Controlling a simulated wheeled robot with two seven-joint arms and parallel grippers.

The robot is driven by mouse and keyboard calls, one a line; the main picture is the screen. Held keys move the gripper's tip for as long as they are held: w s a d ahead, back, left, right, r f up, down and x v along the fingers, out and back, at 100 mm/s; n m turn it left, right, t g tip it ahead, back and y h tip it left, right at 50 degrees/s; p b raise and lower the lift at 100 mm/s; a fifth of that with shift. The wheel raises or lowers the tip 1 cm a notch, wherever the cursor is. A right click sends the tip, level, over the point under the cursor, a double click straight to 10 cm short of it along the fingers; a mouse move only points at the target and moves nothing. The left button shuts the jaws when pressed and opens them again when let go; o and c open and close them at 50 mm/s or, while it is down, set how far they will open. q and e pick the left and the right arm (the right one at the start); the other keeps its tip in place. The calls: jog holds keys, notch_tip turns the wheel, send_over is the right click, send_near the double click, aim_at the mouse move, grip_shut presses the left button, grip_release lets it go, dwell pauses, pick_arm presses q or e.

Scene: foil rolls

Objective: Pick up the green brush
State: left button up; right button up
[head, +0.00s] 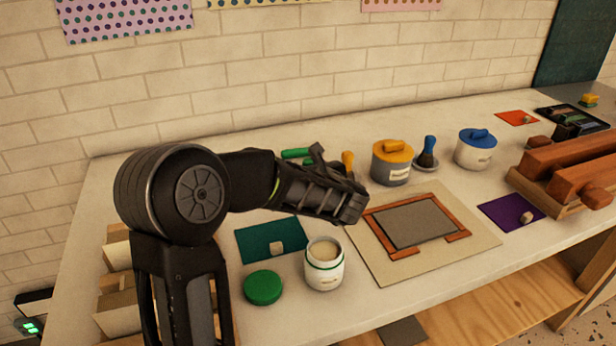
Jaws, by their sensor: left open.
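The green brush shows as a green handle (296,154) lying toward the back of the counter, just behind my left arm. Its other end is hidden by my gripper and wrist. My left gripper (330,166) is above the counter, close to the brush in the picture. It is open; the fingers are partly hidden behind the dark hand, and I cannot tell whether they touch the brush. My right gripper is out of view.
An open white jar (324,271) and a green lid (263,287) stand in front, by a teal cloth (256,244). A framed board (410,221), yellow-lidded jar (391,166), blue brush (427,155) and blue-lidded jar (474,153) are to the right. A brick wall closes the back.

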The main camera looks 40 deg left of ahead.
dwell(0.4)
pick_arm(q)
grip_shut()
dwell(0.4)
